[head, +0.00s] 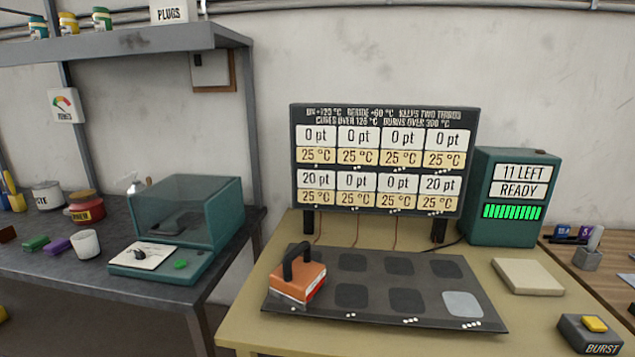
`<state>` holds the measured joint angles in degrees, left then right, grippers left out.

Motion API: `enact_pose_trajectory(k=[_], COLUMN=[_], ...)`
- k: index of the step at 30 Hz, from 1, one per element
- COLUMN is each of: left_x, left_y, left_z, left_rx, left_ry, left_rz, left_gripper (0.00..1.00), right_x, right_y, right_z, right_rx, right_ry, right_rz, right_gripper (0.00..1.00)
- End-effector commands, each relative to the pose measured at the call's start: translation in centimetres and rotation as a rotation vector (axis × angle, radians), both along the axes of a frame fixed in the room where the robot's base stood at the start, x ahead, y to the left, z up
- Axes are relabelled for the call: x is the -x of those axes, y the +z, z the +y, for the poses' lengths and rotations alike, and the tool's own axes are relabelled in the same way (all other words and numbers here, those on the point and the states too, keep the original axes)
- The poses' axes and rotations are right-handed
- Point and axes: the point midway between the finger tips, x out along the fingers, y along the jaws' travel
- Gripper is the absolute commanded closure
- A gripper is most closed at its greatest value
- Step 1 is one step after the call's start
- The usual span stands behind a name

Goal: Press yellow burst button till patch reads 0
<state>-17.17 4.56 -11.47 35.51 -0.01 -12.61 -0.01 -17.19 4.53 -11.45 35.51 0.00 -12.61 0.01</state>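The yellow burst button (595,324) sits on top of a dark box marked BURST (570,328) at the right front of the table. A dark display board (384,112) shows eight readings: the upper row reads 0 pt throughout, the lower row reads 20, 0, 0 and 20 pt, all at 25 °C. A dark mat (400,322) carries dark patches and one light grey patch (462,304) at its front right. An orange block with a black handle (299,284) stands on the mat's left end and hides what is under it. Neither gripper is in view.
A green box (487,237) behind the mat reads 11 LEFT and READY, with a lit green bar. A beige pad (527,277) lies between mat and button box. A side bench (60,262) at left holds a clear-covered teal case (183,212) and pots.

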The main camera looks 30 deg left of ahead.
Motion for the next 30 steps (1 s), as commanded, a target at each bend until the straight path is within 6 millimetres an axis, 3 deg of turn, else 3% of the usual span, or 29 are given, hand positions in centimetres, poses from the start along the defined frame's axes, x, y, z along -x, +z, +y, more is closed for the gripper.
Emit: enact_pose_trajectory(k=[10, 14, 30], left_x=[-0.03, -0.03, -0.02], left_y=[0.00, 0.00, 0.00], left_z=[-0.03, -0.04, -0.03], left_rx=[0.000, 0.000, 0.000], left_ry=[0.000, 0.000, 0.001], left_rz=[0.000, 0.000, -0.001], left_gripper=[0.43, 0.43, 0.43], right_x=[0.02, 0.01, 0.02], right_y=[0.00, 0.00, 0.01], right_z=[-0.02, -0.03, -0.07], right_rx=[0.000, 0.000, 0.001], right_ry=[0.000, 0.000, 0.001], right_rz=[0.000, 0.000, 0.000], right_gripper=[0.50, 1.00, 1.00])
